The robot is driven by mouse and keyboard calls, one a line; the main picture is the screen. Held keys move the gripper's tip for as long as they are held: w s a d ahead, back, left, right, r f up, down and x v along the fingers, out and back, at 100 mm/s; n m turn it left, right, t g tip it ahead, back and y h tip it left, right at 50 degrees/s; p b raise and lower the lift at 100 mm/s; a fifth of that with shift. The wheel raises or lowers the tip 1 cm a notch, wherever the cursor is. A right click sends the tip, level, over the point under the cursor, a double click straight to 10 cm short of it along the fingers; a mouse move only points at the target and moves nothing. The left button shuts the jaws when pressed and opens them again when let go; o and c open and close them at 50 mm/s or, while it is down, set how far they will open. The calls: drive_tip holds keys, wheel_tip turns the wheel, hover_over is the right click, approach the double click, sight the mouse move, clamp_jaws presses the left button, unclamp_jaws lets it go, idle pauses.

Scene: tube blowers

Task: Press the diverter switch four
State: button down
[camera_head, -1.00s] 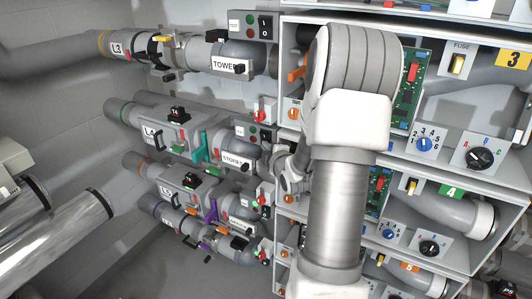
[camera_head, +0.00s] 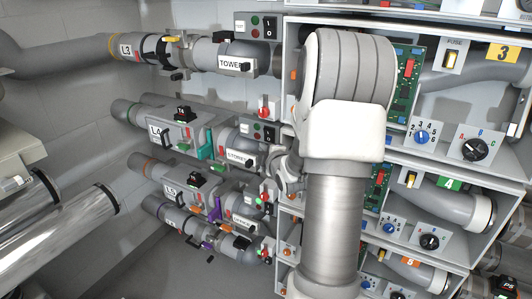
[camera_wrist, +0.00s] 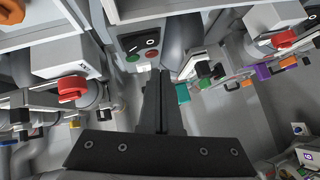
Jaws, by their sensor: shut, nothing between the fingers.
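In the head view, a grey switch box (camera_head: 265,131) with a black I/O rocker and coloured buttons stands by the L4 pipe row, beside the cabinet. I take this as diverter switch four; no number is readable on it. The wrist view shows a matching grey box (camera_wrist: 139,46), with the black rocker above a green and a red button. My gripper (camera_wrist: 162,75) is shut and empty, its tips pointing at this box from just below in the picture. Whether they touch it I cannot tell. In the head view my arm hides the fingers.
A teal lever (camera_head: 206,145) stands left of the switch box; it also shows in the wrist view (camera_wrist: 183,93). A red knob (camera_head: 264,108) is above the box. The cabinet shelf edges (camera_head: 410,159) lie close around my arm.

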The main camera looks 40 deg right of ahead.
drive_tip(key=f+b+v, duration=0.1)
drive_tip(key=f+v, duration=0.1)
drive_tip(key=v, duration=0.7)
drive_tip(key=shift+s+a, duration=0.3)
drive_tip(key=shift+s, duration=0.25)
